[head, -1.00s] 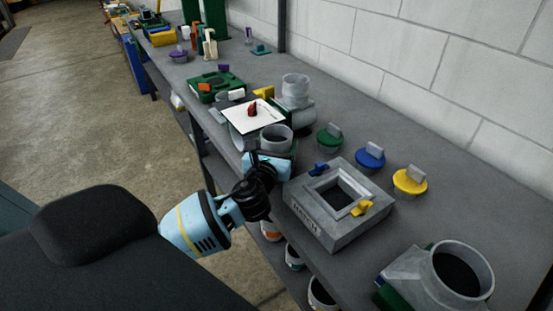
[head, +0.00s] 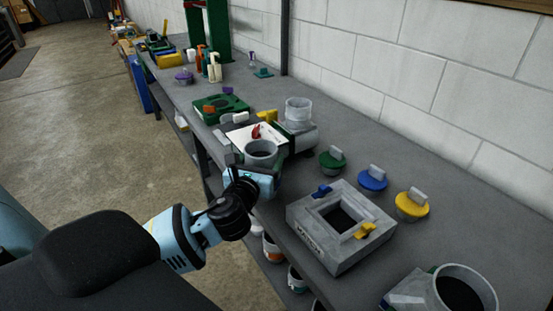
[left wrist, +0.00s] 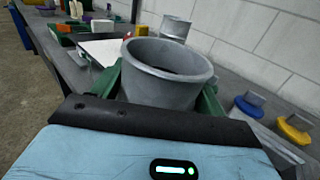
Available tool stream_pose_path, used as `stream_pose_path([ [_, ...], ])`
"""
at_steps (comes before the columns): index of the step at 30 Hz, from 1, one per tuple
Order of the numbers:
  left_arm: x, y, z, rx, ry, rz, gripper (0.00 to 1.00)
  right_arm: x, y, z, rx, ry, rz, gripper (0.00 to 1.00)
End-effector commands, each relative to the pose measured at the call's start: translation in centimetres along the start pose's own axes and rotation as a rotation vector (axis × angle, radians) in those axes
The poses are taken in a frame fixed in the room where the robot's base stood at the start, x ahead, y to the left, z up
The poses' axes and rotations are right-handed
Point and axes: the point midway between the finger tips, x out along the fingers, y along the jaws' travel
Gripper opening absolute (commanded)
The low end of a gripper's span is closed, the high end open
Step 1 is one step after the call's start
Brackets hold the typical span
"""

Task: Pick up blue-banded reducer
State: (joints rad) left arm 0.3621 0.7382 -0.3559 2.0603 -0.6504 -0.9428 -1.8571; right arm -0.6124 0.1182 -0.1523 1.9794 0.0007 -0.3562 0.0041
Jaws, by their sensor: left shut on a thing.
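A grey round fitting with a wide open mouth (head: 262,148) is held upright in my left gripper (head: 264,172), at the front edge of the bench. It shows large in the left wrist view (left wrist: 166,80), between green parts at its sides. No blue band shows on its visible surface, so I cannot confirm that it is the blue-banded reducer. The gripper hides its lower part, and I cannot tell whether its base is clear of the bench. My right gripper is not in view.
The grey hatch block (head: 325,252) stands to the right. Green (head: 332,160), blue (head: 372,178) and yellow (head: 411,205) knobbed caps lie behind it. A white sheet (head: 240,136) and a clear-grey cylinder (head: 298,112) are close behind the fitting. Another wide-mouthed fitting (head: 410,291) is at lower right.

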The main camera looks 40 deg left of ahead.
Motion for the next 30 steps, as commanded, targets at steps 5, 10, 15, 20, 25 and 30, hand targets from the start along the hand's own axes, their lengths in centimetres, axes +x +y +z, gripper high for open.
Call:
stream_pose_path([
  [5,-2.6,3.0,0.2,0.005,0.002,-0.001,0.28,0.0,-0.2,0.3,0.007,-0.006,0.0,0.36],
  [10,-4.5,5.3,0.5,0.004,0.003,-0.001,0.28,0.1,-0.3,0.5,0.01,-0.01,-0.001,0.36],
  [15,-5.8,6.9,0.8,0.001,0.0,-0.001,0.28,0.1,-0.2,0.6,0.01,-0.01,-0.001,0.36],
  [20,-6.5,7.8,1.0,-0.001,-0.001,0.0,0.28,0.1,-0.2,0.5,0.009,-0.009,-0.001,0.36],
  [25,-6.9,8.2,1.1,-0.001,-0.002,-0.001,0.28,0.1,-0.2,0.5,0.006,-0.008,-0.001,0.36],
  [30,-7.0,8.3,1.1,-0.002,-0.003,-0.002,0.28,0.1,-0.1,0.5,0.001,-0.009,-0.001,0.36],
])
